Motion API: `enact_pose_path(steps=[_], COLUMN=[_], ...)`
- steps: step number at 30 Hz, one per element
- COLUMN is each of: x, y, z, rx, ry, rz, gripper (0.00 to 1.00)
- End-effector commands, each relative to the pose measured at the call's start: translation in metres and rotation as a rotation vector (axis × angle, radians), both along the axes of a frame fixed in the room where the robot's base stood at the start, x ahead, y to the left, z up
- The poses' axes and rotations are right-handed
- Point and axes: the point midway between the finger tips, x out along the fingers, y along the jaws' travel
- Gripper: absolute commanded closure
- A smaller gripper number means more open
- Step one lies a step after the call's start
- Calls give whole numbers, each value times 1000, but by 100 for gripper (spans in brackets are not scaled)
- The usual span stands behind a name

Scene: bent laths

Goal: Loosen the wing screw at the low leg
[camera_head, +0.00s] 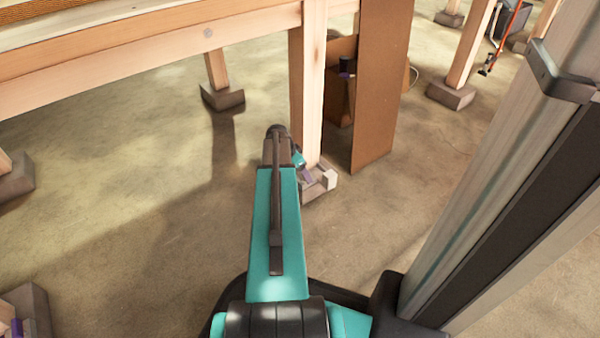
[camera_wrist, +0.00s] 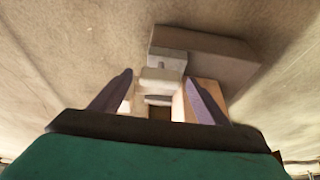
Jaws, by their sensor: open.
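The wooden leg (camera_head: 307,85) stands upright in the middle of the head view, with pale grey blocky parts (camera_head: 328,181) at its foot. My gripper (camera_head: 309,176) is low beside the foot, partly hidden by my arm. In the wrist view my gripper (camera_wrist: 159,76) is open, its two dark purple fingers apart. A pale grey piece (camera_wrist: 160,80) lies between or just beyond the fingertips; it may be the wing screw, but its shape is unclear. I cannot tell whether the fingers touch it. Behind it is a brown-grey foot block (camera_wrist: 205,55).
A wooden beam (camera_head: 150,45) runs across the upper left above the leg. A brown panel (camera_head: 382,90) stands right of the leg, with a dark-topped object (camera_head: 347,68) behind its edge. Other legs stand on blocks (camera_head: 222,97). The floor left of my arm is largely clear.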

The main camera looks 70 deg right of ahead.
Motion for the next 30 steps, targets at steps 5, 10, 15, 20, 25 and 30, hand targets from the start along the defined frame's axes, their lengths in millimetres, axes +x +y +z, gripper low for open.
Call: enact_pose_path(steps=[5,10,15,20,25,30], x=[0,0,0,0,-1,-2], y=[0,0,0,1,1,2], z=[0,0,1,1,3,4], rx=[0,0,0,1,0,1], ry=[0,0,0,1,1,0], rz=[0,0,3,21,70,150], gripper=[41,70,72,72,72,72])
